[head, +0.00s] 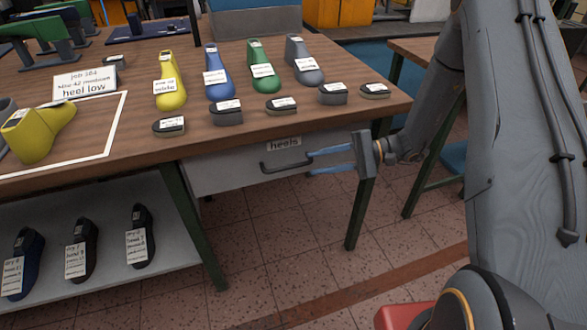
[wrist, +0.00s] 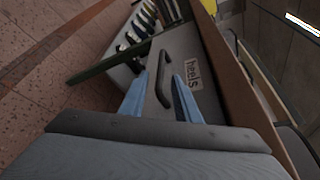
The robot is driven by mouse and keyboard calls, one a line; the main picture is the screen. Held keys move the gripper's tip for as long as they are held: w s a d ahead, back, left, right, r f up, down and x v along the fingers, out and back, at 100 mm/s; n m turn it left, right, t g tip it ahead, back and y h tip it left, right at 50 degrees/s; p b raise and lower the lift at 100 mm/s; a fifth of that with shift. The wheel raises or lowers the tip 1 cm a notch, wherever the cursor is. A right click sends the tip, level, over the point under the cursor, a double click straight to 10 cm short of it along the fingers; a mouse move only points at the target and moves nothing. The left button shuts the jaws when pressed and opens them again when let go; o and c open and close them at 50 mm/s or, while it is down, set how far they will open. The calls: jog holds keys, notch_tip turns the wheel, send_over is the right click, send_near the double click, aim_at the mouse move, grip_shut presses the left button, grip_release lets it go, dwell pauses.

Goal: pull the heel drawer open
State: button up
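The heel drawer (head: 235,170) is a grey front under the wooden table top, with a "heels" label and a dark bar handle (head: 287,165). It looks closed in the head view. My gripper (head: 312,163) is at the right end of the handle, with its two blue fingers apart, one higher and one lower. In the wrist view, the handle (wrist: 163,80) shows between and beyond the open fingertips (wrist: 160,80), with the label (wrist: 193,74) to its right. The fingers do not appear to touch the handle. Nothing is held.
The workbench top (head: 225,135) carries yellow, blue, green and grey lasts, several small heel pieces and a job card (head: 85,83). Dark lasts stand on a lower shelf (head: 175,250) at left. A green table leg (head: 361,213) stands below my gripper. The tiled floor before the drawer is clear.

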aim_at(299, 165)
jog(key=shift+w+a+f, duration=0.1)
jog(key=shift+w+a, duration=0.05)
jog(key=shift+w, duration=0.05)
jog(key=p+x, duration=0.1)
jog(key=x, duration=0.6)
jog(key=shift+a, duration=0.2)
grip_shut()
